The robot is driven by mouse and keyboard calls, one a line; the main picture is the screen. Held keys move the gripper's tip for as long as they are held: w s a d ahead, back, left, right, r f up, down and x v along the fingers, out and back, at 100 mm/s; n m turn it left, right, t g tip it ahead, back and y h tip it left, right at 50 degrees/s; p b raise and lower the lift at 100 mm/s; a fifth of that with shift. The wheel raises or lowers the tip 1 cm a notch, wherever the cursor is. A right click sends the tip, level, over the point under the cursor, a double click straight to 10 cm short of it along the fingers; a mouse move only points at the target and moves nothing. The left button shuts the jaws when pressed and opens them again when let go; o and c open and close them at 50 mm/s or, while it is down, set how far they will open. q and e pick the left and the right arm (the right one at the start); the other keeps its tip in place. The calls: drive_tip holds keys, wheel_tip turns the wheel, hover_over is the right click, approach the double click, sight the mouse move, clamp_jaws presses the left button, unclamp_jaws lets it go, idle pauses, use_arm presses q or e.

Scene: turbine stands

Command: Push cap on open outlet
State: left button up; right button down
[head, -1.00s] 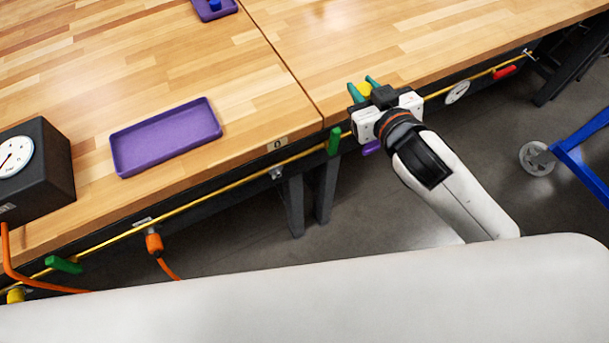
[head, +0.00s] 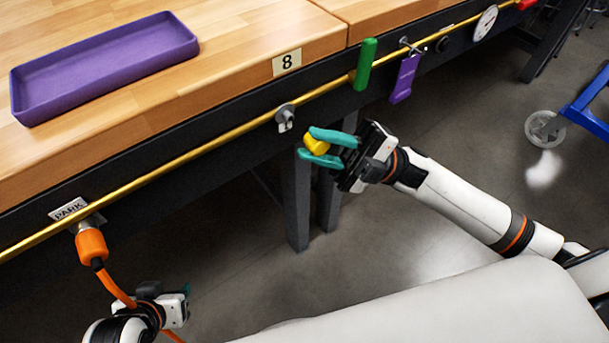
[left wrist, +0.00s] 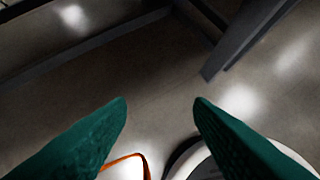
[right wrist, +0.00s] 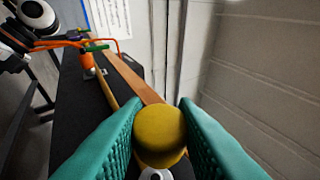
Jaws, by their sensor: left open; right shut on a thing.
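My right gripper (head: 318,148) is shut on a yellow cap (head: 316,145), held in front of the bench's side. In the right wrist view the cap (right wrist: 160,133) sits between the teal fingers. The open outlet (head: 286,116), a small grey fitting on the yellow pipe (head: 200,158), is up and left of the cap in the head view, with a visible gap between them. In the right wrist view a grey fitting (right wrist: 154,174) shows partly behind the cap. My left gripper (head: 182,300) is low at the left; its fingers are open and empty in the left wrist view (left wrist: 160,105).
An orange plug and hose (head: 92,245) hang at the PARK fitting. A green handle (head: 366,64) and a purple tag (head: 405,78) are right of the outlet. A purple tray (head: 105,62) lies on the bench. A blue cart (head: 590,105) stands at the right.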

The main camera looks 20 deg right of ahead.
sight(307, 135)
drive_tip(key=shift+s+f+n+g, duration=0.15)
drive_tip(key=shift+f+n+g, duration=0.15)
drive_tip(key=shift+f+g, duration=0.1)
drive_tip(key=shift+w+a+r+b, duration=0.1)
drive_tip(key=shift+w+a+b, duration=0.2)
drive_tip(key=shift+w, duration=0.6)
drive_tip(key=shift+w+a+b, duration=0.2)
drive_tip(key=shift+w+a, duration=0.1)
drive_tip(key=shift+w, duration=0.6)
use_arm(q)
drive_tip(key=shift+w+d+r+t+h, duration=0.15)
drive_tip(key=shift+w+d+r+t, duration=0.05)
drive_tip(key=shift+w+r+t, duration=0.4)
drive_tip(key=shift+w+d+r+t+h, duration=0.1)
drive_tip(key=shift+w+d+r+t, duration=0.25)
drive_tip(key=shift+w, duration=0.4)
drive_tip(key=shift+w+d+r+t+h, duration=0.1)
drive_tip(key=shift+w+r+t+h, duration=0.05)
drive_tip(key=shift+w+r+t, duration=0.45)
use_arm(e)
drive_tip(key=shift+w+a, duration=0.15)
drive_tip(key=shift+w, duration=0.2)
use_arm(q)
drive_tip(key=shift+w, duration=0.1)
use_arm(e)
drive_tip(key=shift+w, duration=0.1)
use_arm(q)
drive_tip(key=shift+w, duration=0.1)
drive_tip(key=shift+w+r, duration=0.15)
drive_tip(key=shift+r, duration=0.05)
